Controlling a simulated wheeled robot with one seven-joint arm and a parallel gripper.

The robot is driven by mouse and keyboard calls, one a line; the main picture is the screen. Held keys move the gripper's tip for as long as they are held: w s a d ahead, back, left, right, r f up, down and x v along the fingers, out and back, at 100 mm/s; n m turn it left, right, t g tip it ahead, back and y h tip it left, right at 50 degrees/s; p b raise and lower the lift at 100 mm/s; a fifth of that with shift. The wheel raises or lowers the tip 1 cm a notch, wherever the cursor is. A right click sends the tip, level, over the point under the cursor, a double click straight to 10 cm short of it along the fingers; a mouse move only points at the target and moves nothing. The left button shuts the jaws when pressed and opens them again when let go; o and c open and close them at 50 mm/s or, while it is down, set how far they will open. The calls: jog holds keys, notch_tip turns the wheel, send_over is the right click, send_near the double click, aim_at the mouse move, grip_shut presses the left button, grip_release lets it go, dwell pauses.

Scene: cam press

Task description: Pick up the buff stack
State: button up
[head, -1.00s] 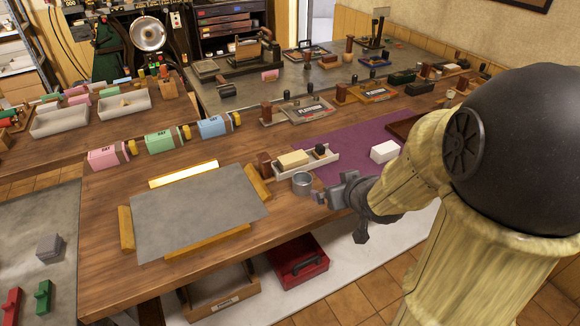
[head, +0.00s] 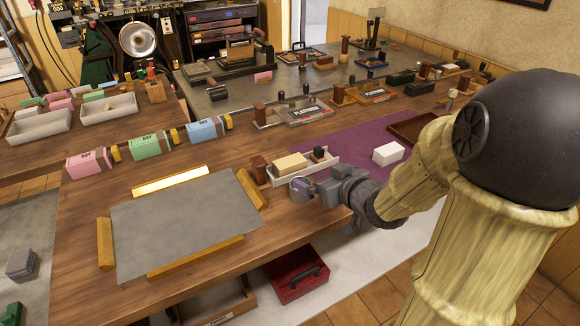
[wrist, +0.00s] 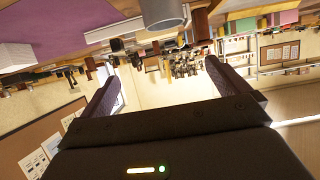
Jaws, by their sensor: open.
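The buff stack (head: 290,162) is a small cream block lying in a narrow pale tray (head: 333,160) on the wooden bench. It sits between a dark red-brown block and a small black-topped piece. My gripper (head: 314,192) is low over the bench's front edge, in front of the tray and beside a grey metal cup (head: 299,188), partly covering the cup from the head camera. In the wrist view my gripper (wrist: 160,88) has its two fingers spread with nothing between them. The cup (wrist: 163,12) shows at the top there. I cannot make out the buff stack in that view.
A white block (head: 388,153) lies on a purple mat (head: 345,145) to the right. A grey sheet (head: 185,225) edged by wooden bars lies left. Pink, green and blue boxes (head: 150,145) stand behind it. A red box (head: 296,272) is below the bench.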

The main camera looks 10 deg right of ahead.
jog(key=p, duration=0.9)
send_near(292, 163)
jog(key=x, duration=0.3)
jog(key=shift+w+a+r, duration=0.15)
jog(key=shift+a+r, duration=0.05)
jog(key=shift+a, duration=0.05)
jog(key=shift+f+p+x, duration=0.15)
jog(key=shift+p+x, duration=0.2)
jog(key=shift+x, duration=0.95)
jog(key=shift+f+p+x, duration=0.15)
jog(key=shift+p+x, duration=0.15)
jog(key=shift+x, duration=0.95)
jog(key=shift+d, duration=0.2)
jog(key=c, duration=1)
jog(key=shift+o, duration=0.2)
jog(key=shift+r, duration=0.1)
